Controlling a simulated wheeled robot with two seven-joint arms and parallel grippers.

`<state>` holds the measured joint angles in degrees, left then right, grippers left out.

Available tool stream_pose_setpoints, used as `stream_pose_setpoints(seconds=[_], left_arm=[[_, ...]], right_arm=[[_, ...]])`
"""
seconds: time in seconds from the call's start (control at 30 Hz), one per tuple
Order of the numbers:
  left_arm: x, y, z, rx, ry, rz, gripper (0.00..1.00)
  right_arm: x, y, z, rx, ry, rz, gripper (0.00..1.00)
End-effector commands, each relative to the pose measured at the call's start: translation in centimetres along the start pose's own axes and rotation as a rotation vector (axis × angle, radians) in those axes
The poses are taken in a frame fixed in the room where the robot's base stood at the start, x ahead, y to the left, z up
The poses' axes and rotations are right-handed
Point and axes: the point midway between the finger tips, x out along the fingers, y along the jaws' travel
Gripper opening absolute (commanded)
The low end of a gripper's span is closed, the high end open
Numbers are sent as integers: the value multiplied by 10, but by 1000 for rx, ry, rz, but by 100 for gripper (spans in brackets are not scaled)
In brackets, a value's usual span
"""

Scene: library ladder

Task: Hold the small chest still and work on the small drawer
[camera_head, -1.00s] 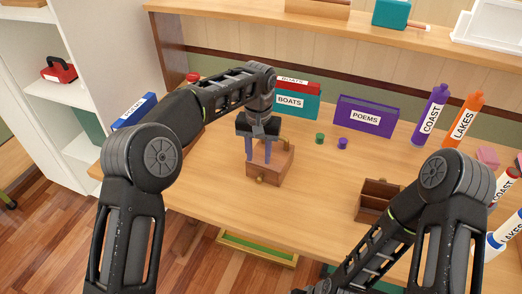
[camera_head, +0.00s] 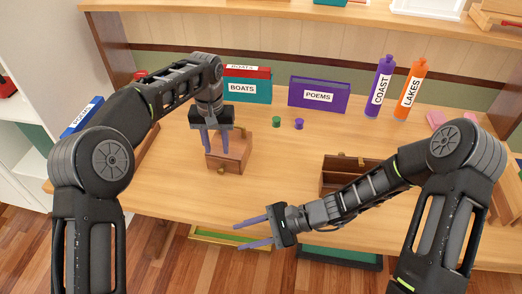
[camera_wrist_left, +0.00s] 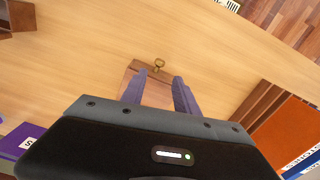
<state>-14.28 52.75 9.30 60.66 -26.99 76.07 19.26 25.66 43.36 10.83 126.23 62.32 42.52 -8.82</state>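The small chest (camera_head: 236,160) is a brown wooden box on the desk. A round brass knob (camera_head: 221,171) is on its near face. My left gripper (camera_head: 215,150) points down at the chest, its fingers apart and overlapping its top and left part in the head view. In the left wrist view the chest (camera_wrist_left: 156,93) shows between the fingertips (camera_wrist_left: 158,78), with a brass ring (camera_wrist_left: 158,65) beyond it; contact cannot be told. My right gripper (camera_head: 238,234) is open and empty, near the desk's front edge, pointing left. I cannot clearly make out the small drawer.
A brown open box (camera_head: 337,181) with a brass knob stands to the right, partly behind my right arm. Green (camera_head: 276,121) and purple (camera_head: 299,124) pieces lie behind the chest. Labelled boxes (camera_head: 318,95) and bottles (camera_head: 381,87) line the back. The desk between chest and box is clear.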

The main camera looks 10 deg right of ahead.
Motion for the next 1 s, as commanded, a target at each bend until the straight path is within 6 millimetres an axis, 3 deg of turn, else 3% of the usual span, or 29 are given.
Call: stream_pose_setpoints(seconds=[0.03, 0.3, 0.4, 0.5, 0.7, 1.0], left_arm=[[0, 0, 0, 0, 0, 0, 36], [0, 0, 0, 0, 0, 0, 36], [0, 0, 0, 0, 0, 0, 36], [0, 0, 0, 0, 0, 0, 36], [0, 0, 0, 0, 0, 0, 36], [0, 0, 0, 0, 0, 0, 36]], right_arm=[[-5, -28, -10, -10, 19, -42, 40], [-50, -184, -46, -12, 115, -288, 40], [-70, -230, -53, 2, 145, -367, 40], [-87, -263, -55, 12, 161, -428, 40], [-103, -292, -56, 27, 173, -484, 40], [-104, -292, -56, 27, 174, -486, 40]])
